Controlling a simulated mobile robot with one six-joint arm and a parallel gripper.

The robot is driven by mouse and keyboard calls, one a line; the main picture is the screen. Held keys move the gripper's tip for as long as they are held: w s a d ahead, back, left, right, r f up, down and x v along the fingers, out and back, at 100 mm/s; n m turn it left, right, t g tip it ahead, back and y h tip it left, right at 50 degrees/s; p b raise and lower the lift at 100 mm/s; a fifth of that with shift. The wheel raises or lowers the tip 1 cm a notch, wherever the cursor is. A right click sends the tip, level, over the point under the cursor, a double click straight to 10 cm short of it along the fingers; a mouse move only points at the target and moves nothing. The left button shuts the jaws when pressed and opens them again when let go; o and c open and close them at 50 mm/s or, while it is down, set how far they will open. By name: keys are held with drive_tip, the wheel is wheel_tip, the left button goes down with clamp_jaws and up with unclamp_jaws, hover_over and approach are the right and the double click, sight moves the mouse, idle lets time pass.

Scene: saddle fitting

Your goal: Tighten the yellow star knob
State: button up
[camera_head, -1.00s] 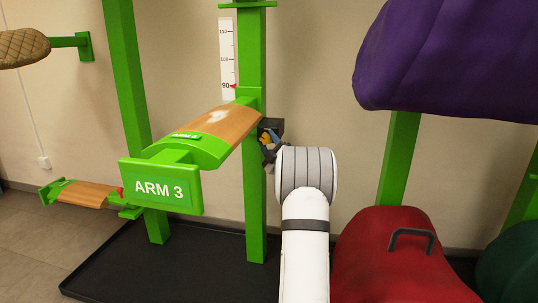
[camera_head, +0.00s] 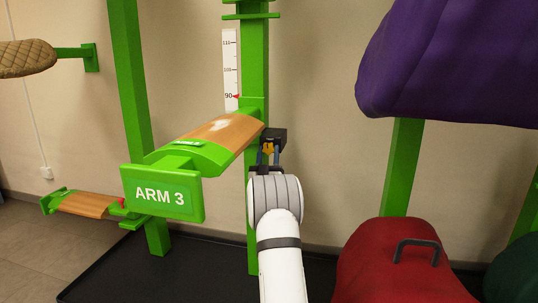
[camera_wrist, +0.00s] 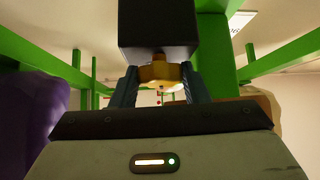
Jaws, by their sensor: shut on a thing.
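The yellow star knob (camera_wrist: 158,74) sits under a dark block (camera_wrist: 158,28) in the wrist view. My gripper (camera_wrist: 160,90) has one finger on each side of the knob and is shut on it. In the head view the knob (camera_head: 268,149) is small, between my fingers, beside the green post (camera_head: 255,190) at the root of the ARM 3 saddle arm (camera_head: 222,133). The dark block also shows there, just right of the post. My white arm comes up from below and hides part of the post.
A red padded saddle form (camera_head: 395,270) with a dark handle stands at lower right, and a purple one (camera_head: 450,60) hangs above it. A scale strip (camera_head: 231,70) with a red pointer near 90 is left of the post. A black tray (camera_head: 200,270) lies on the floor.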

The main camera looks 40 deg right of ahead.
drive_tip(key=shift+w+m+g+h, duration=0.1)
drive_tip(key=shift+m+g+h, duration=1.05)
drive_tip(key=shift+m, duration=0.35)
drive_tip(key=o, duration=1)
drive_tip(key=shift+c, duration=0.2)
drive_tip(key=shift+a+f, duration=0.1)
drive_tip(key=p+v, duration=0.2)
drive_tip(key=v, duration=0.5)
drive_tip(key=shift+s+a+f, duration=0.15)
drive_tip(key=shift+s+a, duration=0.05)
